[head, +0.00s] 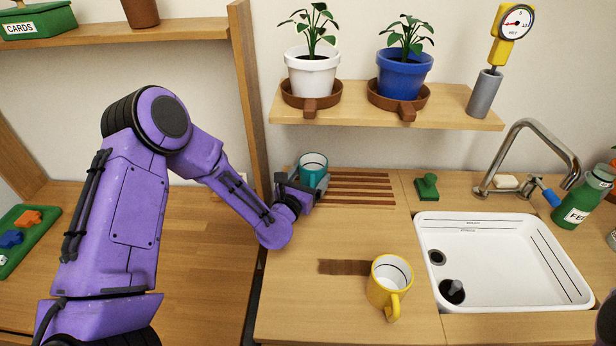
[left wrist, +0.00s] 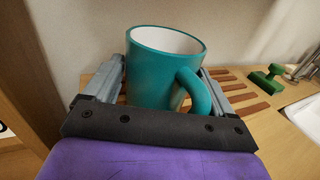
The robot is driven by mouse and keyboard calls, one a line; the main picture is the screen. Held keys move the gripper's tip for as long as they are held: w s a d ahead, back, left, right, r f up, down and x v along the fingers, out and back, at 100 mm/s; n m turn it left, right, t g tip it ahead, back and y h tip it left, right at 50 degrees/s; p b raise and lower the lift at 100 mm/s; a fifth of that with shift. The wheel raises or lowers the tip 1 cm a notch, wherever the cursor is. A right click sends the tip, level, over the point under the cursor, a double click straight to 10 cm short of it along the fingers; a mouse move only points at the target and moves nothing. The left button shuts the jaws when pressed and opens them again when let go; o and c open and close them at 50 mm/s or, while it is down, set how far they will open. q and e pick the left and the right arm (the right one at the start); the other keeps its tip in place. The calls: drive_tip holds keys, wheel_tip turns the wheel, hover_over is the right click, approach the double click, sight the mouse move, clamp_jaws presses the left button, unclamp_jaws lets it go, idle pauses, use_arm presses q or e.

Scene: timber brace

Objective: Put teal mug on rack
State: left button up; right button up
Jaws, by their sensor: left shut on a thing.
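The teal mug (head: 313,168) is upright at the left end of the slatted rack (head: 362,188), at the back of the counter. My left gripper (head: 300,185) is shut on the mug. In the left wrist view the teal mug (left wrist: 160,70) stands between the two grey fingers of my left gripper (left wrist: 165,85), with its handle toward the lower right. Dark slats of the rack (left wrist: 245,98) show behind and right of it. I cannot tell whether the mug's base touches the slats. My right gripper is not in view.
A yellow mug (head: 388,282) stands on the counter in front, beside a dark brown strip (head: 343,267). A green stamp (head: 427,187) sits right of the rack, near the white sink (head: 505,255). A shelf (head: 390,115) with two potted plants hangs above. A wooden post (head: 248,90) stands left.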

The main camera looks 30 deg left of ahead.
use_arm(q)
drive_tip(key=shift+f, duration=0.1)
drive_tip(key=o, duration=1)
drive_tip(key=shift+o, duration=0.2)
drive_tip(key=shift+s+r, duration=0.1)
drive_tip(key=shift+r, duration=0.2)
drive_tip(key=s, duration=0.3)
drive_tip(key=s+b, duration=0.1)
drive_tip(key=s, duration=0.3)
drive_tip(key=s+b, duration=0.1)
drive_tip(key=s, duration=0.3)
drive_tip(key=shift+d+f, duration=0.2)
drive_tip(key=shift+d, duration=0.1)
drive_tip(key=shift+s, duration=0.45)
